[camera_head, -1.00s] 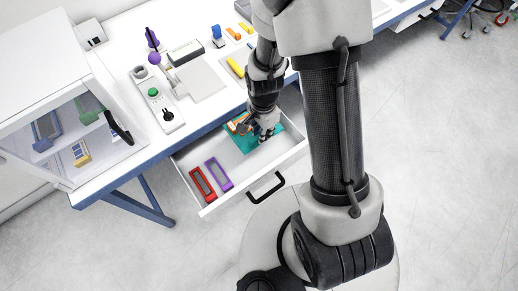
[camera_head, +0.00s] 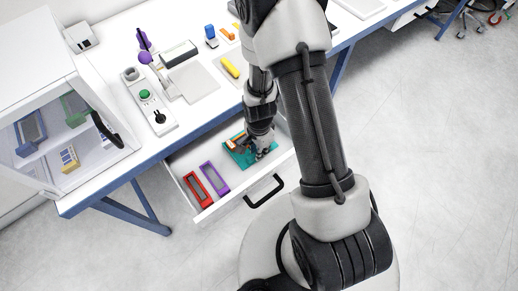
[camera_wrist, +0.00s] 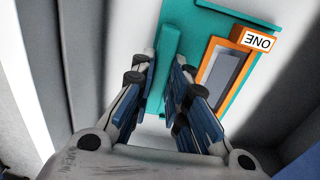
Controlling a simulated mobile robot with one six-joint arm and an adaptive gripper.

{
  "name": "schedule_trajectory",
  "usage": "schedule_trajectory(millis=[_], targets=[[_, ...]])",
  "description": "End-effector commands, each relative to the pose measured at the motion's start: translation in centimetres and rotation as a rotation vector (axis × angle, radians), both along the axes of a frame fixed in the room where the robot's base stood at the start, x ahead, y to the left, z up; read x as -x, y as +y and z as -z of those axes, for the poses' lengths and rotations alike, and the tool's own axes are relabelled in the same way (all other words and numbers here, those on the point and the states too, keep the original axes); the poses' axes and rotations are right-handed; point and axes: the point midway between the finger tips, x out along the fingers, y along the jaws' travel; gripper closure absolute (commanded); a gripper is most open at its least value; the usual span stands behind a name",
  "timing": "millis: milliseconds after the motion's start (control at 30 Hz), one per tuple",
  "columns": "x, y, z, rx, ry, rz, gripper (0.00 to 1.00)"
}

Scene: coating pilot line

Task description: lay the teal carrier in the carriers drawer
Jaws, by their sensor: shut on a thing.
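The teal carrier (camera_head: 238,157) is a flat plate inside the open white drawer (camera_head: 207,217), toward its back right. In the wrist view the carrier (camera_wrist: 212,22) has a raised teal bar, and an orange frame (camera_wrist: 212,62) labelled ONE lies over the plate. My gripper (camera_head: 262,146) reaches down into the drawer. In the wrist view my gripper (camera_wrist: 164,75) is shut on the teal bar, with one finger on each side. I cannot tell whether the plate touches the drawer floor. My fingers hide part of the plate.
A red frame (camera_head: 190,188) and a purple frame (camera_head: 207,178) lie at the drawer's left. The drawer's black handle (camera_head: 264,192) faces the open floor. Above are the white bench (camera_head: 190,120) with several items and a clear-fronted cabinet (camera_head: 40,175).

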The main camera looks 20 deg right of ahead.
Motion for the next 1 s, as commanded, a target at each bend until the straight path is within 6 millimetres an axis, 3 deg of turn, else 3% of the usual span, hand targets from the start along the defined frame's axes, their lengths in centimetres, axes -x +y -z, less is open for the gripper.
schedule_trajectory(millis=[100, 133, 400, 767, 867, 1000], targets=[[0.0, 0.0, 0.3, 0.000, 0.000, 0.000, 1.00], [0.0, 0.0, 0.3, 0.000, 0.000, 0.000, 0.84], [0.0, 0.0, 0.2, 0.000, 0.001, 0.000, 0.66], [0.0, 0.0, 0.0, 0.000, 0.001, 0.000, 0.65], [0.0, 0.0, -1.0, 0.000, -0.001, 0.000, 0.65], [-0.1, 0.0, -3.9, 0.000, -0.004, 0.000, 0.65]])
